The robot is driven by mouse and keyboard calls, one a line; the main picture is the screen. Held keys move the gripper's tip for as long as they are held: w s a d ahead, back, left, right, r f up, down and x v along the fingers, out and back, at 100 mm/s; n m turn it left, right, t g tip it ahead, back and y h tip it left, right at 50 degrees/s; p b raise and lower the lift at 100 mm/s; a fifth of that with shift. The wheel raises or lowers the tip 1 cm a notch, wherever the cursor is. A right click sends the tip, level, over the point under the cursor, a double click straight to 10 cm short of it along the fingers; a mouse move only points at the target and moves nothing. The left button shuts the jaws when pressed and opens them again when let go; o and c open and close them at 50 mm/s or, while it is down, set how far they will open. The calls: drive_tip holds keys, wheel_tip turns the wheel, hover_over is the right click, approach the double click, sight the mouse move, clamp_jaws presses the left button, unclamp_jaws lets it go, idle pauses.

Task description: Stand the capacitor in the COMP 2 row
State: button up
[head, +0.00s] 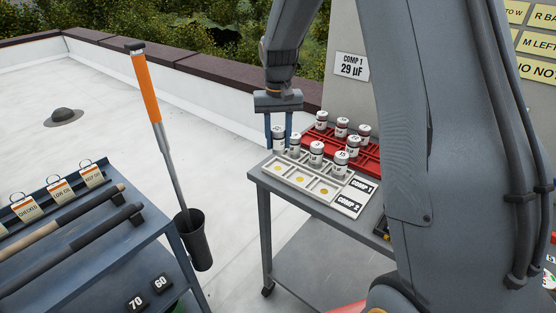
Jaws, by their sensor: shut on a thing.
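My gripper (278,139) is shut on a silver capacitor (279,145) with a white label. It holds the capacitor upright near the far left corner of the white tray (352,206). I cannot tell exactly how high it is above the tray. The tray's row marked COMP 2 is the nearer one; its visible places show yellow dots (302,180) and no capacitors. In the COMP 1 row behind it stand capacitors, among them one in the middle (316,153) and one at the right (340,163).
A red tray (372,168) with several capacitors (342,127) lies behind the white tray. A sign reading COMP 1, 29 µF (351,66) is on the grey cabinet. An orange-handled tool (145,85) stands in a dark holder at left. A blue-grey cart (75,250) is nearer left.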

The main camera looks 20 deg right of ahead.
sight(279, 130)
drive_tip(key=shift+f+p, duration=0.7)
drive_tip(key=shift+f, duration=2.4)
drive_tip(key=shift+f, duration=0.15)
drive_tip(key=o, duration=1.1)
wheel_tip(279, 130, up, 11)
drive_tip(key=b, duration=0.3)
drive_tip(key=shift+r, duration=0.45)
drive_tip(key=shift+s+r, duration=0.1)
drive_tip(key=shift+s, duration=0.2)
drive_tip(key=s+f+n, duration=0.1)
drive_tip(key=s+f, duration=0.3)
drive_tip(key=s, duration=0.8)
drive_tip(key=s+f, duration=0.4)
drive_tip(key=s, duration=0.8)
drive_tip(key=shift+s+f+n+t, duration=0.15)
drive_tip(key=shift+s+n+t, duration=0.15)
drive_tip(key=shift+n+t, duration=0.1)
